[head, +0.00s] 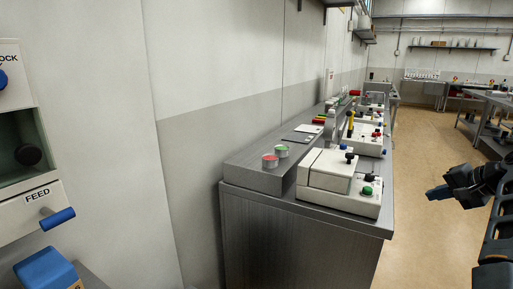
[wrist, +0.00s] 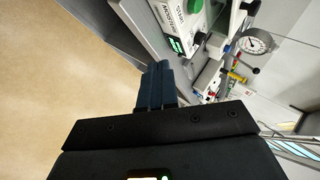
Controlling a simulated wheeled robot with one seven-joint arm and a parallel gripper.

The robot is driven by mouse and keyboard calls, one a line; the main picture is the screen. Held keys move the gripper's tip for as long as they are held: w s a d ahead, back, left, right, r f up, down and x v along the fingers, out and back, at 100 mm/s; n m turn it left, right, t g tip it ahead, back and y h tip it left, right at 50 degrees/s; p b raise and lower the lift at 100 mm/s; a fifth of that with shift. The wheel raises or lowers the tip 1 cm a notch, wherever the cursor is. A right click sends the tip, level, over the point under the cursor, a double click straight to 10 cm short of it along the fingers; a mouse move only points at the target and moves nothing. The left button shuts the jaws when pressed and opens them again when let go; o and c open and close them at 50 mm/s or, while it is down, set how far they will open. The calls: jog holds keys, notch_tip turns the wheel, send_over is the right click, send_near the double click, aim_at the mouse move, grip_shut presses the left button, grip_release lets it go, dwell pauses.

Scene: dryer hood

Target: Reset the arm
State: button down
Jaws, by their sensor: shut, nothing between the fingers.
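My gripper (head: 434,194) shows at the right of the head view, dark and pointing left, held out over the open floor to the right of the metal bench. My arm runs down the right edge of that view. In the wrist view the two dark blue fingers (wrist: 157,70) lie together with nothing between them. The gripper touches nothing that I can see.
A metal bench (head: 262,225) carries white devices (head: 345,182) with coloured knobs and two small tins, red and green. A cabinet with a FEED drawer (head: 30,212) and blue handle stands at left. The tan floor (head: 425,240) is clear. A gauge (wrist: 256,41) shows in the wrist view.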

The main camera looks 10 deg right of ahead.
jog(key=s+a+f+n+h, duration=0.1)
jog(key=s+f+h, duration=0.1)
jog(key=s+f, duration=0.45)
jog(key=s+a+f+h, duration=0.1)
jog(key=s+f+h, duration=0.15)
jog(key=f, duration=0.75)
jog(key=s+a+f+n+h, duration=0.15)
jog(key=s+a+f, duration=0.25)
jog(key=s, duration=0.4)
jog(key=s+a+f+n, duration=0.2)
jog(key=s+a+f, duration=0.15)
jog(key=s, duration=0.45)
jog(key=s+a+r+n+t+y, duration=0.1)
jog(key=s+a+r+n+t, duration=0.1)
jog(key=s+a, duration=0.6)
jog(key=s+a+r+n+t, duration=0.1)
jog(key=s+a+r+n, duration=0.15)
jog(key=s+a, duration=0.55)
jog(key=s+a+r+n+t+y, duration=0.1)
jog(key=s+a+r, duration=0.2)
jog(key=s+r, duration=0.3)
jog(key=s+a+r+n+t+y, duration=0.1)
jog(key=s+a+r, duration=0.2)
jog(key=s+r, duration=0.4)
jog(key=shift+s+a+n+t+y, duration=0.25)
jog(key=shift+s+n+t+y, duration=0.05)
jog(key=shift+s+n+t, duration=0.1)
jog(key=shift+w, duration=0.1)
